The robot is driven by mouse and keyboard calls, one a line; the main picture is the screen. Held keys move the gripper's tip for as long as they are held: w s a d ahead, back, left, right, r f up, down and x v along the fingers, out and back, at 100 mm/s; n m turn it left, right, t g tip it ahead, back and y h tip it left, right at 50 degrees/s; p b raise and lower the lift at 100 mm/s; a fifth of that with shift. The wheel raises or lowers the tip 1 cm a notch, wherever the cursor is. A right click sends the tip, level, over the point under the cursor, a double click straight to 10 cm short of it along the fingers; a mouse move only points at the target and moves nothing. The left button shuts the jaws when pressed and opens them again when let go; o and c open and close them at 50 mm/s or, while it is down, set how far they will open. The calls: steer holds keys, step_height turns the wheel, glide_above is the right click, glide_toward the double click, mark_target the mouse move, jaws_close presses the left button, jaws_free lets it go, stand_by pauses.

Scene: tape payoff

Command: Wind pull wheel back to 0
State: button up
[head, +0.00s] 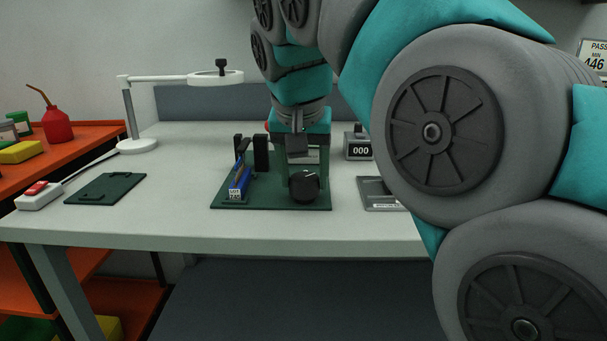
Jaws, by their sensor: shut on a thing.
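A dark faceted round wheel (305,187), which I take for the pull wheel, sits at the front right of a green base plate (265,204) on the bench. My gripper (298,160) comes down from above over the right half of this plate, just above and behind the dark wheel. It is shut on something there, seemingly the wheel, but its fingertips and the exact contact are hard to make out. A small counter box (360,150) behind and to the right reads 000. A blue piece with a white label (238,188) stands on the plate's left side, beside black upright posts (261,152).
My arm covers the right side of the view. A flat grey plate (378,195) lies right of the fixture. A green mat (105,188), a white box with a red switch (39,195) and a white lamp (137,145) are at left. The bench front is clear.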

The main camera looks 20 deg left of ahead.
steer(key=n+y, duration=0.1)
steer(key=n, duration=0.1)
steer(key=n+y, duration=0.1)
steer(key=n, duration=0.2)
steer(key=shift+w+d+g, duration=0.1)
steer(key=shift+d+g, duration=0.05)
steer(key=shift+g, duration=0.15)
steer(key=shift+n+g+y, duration=0.6)
steer(key=shift+n, duration=1.8)
steer(key=o, duration=1.4)
steer(key=shift+c, duration=0.2)
